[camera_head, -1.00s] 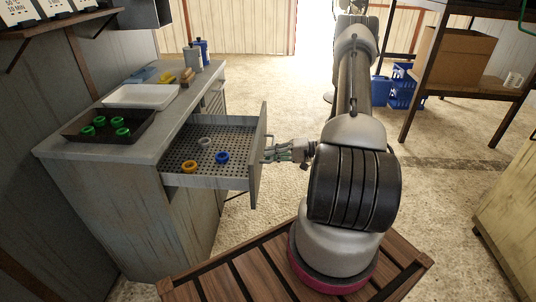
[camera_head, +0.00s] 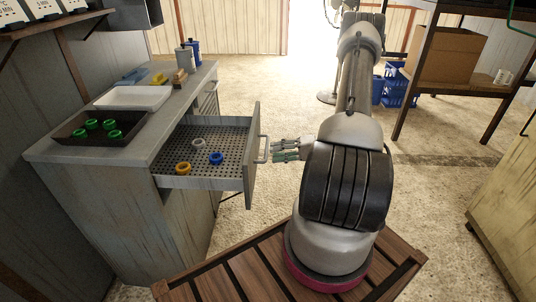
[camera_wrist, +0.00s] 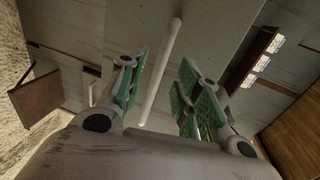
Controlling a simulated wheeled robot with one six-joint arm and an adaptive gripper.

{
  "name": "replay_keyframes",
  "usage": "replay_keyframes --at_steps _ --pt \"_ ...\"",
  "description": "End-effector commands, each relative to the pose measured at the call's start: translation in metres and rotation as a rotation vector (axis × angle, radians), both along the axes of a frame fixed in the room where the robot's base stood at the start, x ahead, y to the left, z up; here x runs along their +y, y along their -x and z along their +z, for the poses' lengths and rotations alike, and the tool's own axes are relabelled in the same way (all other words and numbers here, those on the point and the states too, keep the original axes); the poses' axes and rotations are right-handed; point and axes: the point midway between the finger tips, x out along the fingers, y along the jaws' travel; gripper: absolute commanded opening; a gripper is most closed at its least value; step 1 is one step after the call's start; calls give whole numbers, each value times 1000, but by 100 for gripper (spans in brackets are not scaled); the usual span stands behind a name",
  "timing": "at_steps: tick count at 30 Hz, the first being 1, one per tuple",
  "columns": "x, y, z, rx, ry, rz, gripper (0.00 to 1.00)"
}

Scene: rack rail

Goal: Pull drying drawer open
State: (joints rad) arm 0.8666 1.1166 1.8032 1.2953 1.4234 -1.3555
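The drying drawer (camera_head: 246,168) stands pulled out from the grey cabinet (camera_head: 120,215), with its perforated floor in view. A blue ring (camera_head: 216,158), a yellow ring (camera_head: 183,168) and a white ring (camera_head: 198,143) lie in it. Its bar handle (camera_head: 263,150) is on the front panel. My gripper (camera_head: 275,151) is just right of the handle, with a small gap seeming to show. In the wrist view, the pale handle bar (camera_wrist: 163,70) runs between the spread green-padded fingers of my gripper (camera_wrist: 163,80). They do not close on it.
A dark tray (camera_head: 75,140) with several green rings and a white tray (camera_head: 132,97) sit on the cabinet top. Bottles stand at its back. A shelf with a cardboard box (camera_head: 450,55) and blue crates (camera_head: 398,88) is at right. Floor between is clear.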

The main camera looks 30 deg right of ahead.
Motion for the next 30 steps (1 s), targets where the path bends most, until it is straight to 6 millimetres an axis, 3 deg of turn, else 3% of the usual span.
replay_keyframes --at_steps 3,10,30 --pt "-23 16 5 1 2 -3 33" --pt "-51 37 12 1 0 -2 33" --pt "-57 42 14 2 -1 1 33"
